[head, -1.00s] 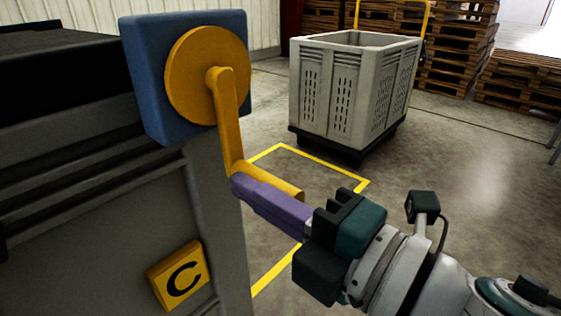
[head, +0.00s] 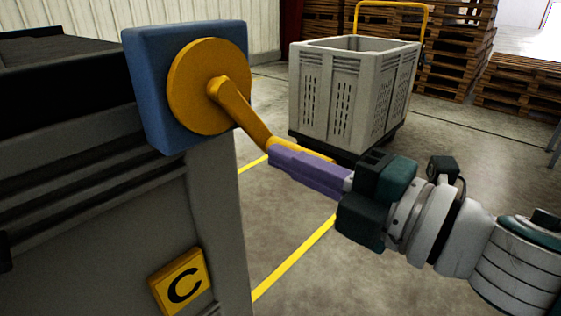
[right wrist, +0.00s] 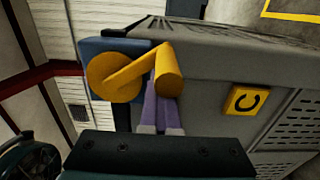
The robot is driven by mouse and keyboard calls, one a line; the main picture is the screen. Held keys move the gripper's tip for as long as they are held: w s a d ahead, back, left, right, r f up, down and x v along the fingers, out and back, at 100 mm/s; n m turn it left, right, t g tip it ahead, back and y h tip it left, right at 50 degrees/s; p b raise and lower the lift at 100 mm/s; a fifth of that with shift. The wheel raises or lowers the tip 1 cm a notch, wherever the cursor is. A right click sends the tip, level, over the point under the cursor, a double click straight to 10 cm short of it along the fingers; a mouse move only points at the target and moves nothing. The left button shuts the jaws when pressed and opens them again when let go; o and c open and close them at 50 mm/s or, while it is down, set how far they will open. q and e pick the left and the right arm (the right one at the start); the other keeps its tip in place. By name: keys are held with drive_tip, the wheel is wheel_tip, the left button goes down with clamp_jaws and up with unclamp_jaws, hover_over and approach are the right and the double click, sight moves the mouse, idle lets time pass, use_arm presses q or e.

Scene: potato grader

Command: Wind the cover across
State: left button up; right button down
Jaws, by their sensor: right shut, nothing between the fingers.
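A yellow crank arm (head: 243,115) sits on a round yellow disc (head: 190,75) on a blue box, at the upper corner of the grey machine (head: 90,210). The crank arm points down and to the right, and its yellow handle (head: 303,152) sticks out toward the right. My right gripper (head: 273,158) has its purple fingers closed together, alongside and against the handle, with nothing between them. In the right wrist view the handle (right wrist: 168,72) is at the fingertips. The machine's dark top (head: 60,48) shows at the left; I cannot tell which part is the cover. My left gripper is out of view.
A yellow plate marked C (head: 181,284) is on the machine's side. A grey slatted bin (head: 335,95) on a dark base stands behind the crank. Wooden pallets (head: 455,50) are stacked at the back. Yellow lines mark the open concrete floor.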

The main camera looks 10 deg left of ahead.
drive_tip(key=shift+w+d+r+p, duration=0.3)
drive_tip(key=shift+w+d+r, duration=0.35)
drive_tip(key=shift+w+r, duration=0.25)
drive_tip(key=r, duration=0.1)
drive_tip(key=r+p, duration=0.2)
drive_tip(key=shift+w+d, duration=0.3)
drive_tip(key=shift+w, duration=0.05)
drive_tip(key=r+p, duration=0.4)
drive_tip(key=shift+w+d, duration=0.2)
drive_tip(key=shift+w, duration=0.1)
